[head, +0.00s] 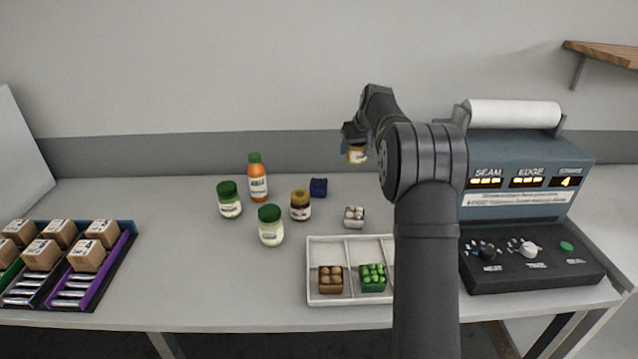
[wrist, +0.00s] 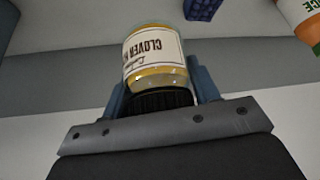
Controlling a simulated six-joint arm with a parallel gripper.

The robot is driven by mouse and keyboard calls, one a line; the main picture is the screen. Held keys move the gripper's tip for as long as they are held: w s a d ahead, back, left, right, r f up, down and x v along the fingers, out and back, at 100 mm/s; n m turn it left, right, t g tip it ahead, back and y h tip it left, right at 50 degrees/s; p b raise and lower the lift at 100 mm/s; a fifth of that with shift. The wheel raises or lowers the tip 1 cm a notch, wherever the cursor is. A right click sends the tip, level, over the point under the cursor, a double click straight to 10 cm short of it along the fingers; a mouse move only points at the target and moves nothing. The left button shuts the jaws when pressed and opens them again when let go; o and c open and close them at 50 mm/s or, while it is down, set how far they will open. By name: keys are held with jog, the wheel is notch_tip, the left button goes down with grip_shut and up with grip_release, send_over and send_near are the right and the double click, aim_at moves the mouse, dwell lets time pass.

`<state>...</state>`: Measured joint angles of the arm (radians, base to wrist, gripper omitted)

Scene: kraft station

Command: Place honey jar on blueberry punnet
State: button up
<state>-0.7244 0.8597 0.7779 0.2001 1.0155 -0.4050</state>
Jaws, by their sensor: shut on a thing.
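The honey jar (wrist: 155,60) has amber contents, a black lid and a white label reading "CLOVER". My gripper (wrist: 160,90) is shut on it, with blue fingers on both sides and the lid toward the palm. In the head view the jar (head: 357,155) hangs under my gripper (head: 353,143), in the air above the back of the table. The blueberry punnet (head: 319,187) is a small dark blue box on the table, lower and left of the held jar. Part of the punnet shows at the top of the wrist view (wrist: 202,8).
Near the punnet stand a yellow-lidded jar (head: 300,206), an orange bottle (head: 258,180), two green-lidded jars (head: 230,201) and a pale punnet (head: 354,216). A white divided tray (head: 326,250) holds brown and green punnets. A sealing machine (head: 520,190) stands right, boxes (head: 87,256) left.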

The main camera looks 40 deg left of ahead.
jog(key=shift+s+a, duration=0.15)
jog(key=shift+a, duration=0.25)
jog(key=s+a+f, duration=0.1)
jog(key=a+f, duration=0.1)
jog(key=a, duration=0.1)
jog(key=s+a+f, duration=0.1)
jog(key=a+f, duration=0.1)
jog(key=a, duration=0.2)
jog(key=s+a+f, duration=0.1)
jog(key=a+f, duration=0.1)
jog(key=a, duration=0.1)
jog(key=shift+s+a+f, duration=0.3)
jog(key=shift+s+f, duration=0.05)
jog(key=shift+s, duration=0.05)
jog(key=shift+f, duration=2)
jog(key=shift+f, duration=0.2)
jog(key=o, duration=1.3)
